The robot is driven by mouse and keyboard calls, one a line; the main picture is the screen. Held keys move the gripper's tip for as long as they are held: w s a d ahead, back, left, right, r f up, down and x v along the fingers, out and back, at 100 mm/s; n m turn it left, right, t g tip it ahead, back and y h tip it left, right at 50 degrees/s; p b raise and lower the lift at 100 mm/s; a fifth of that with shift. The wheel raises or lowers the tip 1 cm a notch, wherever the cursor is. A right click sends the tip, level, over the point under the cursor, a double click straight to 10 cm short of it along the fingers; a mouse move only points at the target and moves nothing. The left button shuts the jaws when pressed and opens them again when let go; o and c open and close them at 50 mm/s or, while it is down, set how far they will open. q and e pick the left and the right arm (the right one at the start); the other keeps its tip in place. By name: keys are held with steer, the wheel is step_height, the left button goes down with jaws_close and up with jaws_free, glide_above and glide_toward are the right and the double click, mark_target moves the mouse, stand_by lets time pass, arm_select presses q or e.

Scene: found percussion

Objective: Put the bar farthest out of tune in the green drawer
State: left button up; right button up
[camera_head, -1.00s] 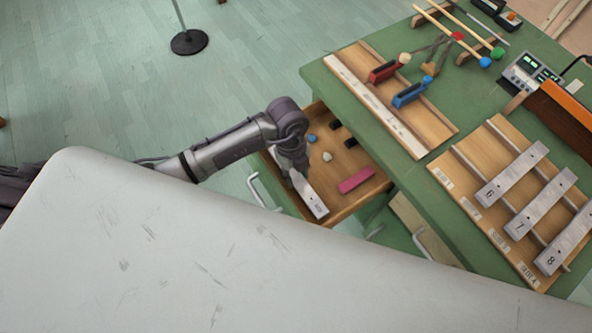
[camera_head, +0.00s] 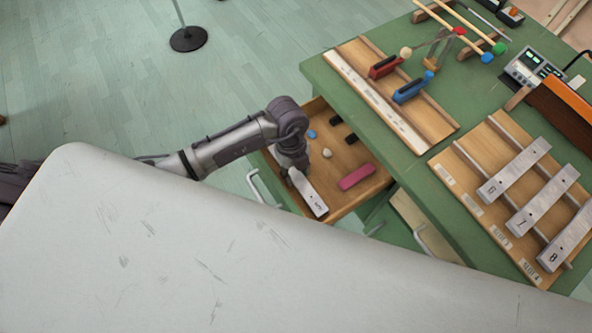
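A silver metal bar (camera_head: 309,195) is at the open green drawer (camera_head: 347,211), slanting over its near left part. My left gripper (camera_head: 293,170) points down at the bar's upper end. Its fingertips are hidden, so I cannot tell whether they hold the bar or whether the bar rests on the drawer floor. On the green table (camera_head: 437,213), three silver bars lie across a wooden rack: one (camera_head: 513,172), another (camera_head: 542,202) and a third (camera_head: 566,238). Their stamped marks are too small to read surely. My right gripper is not in view.
The drawer also holds a pink block (camera_head: 357,177), a white lump (camera_head: 327,153), a blue piece and dark pieces. A wooden board (camera_head: 440,125) with red and blue-handled tools, mallets (camera_head: 455,30) and an electronic device (camera_head: 532,68) occupy the table. A pale surface fills the foreground.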

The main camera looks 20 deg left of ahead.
arm_select(q)
steer(key=o, duration=0.3)
step_height(320, 180, up, 12)
steer(key=w+a, duration=0.1)
steer(key=shift+a, duration=0.25)
steer(key=shift+f, duration=0.1)
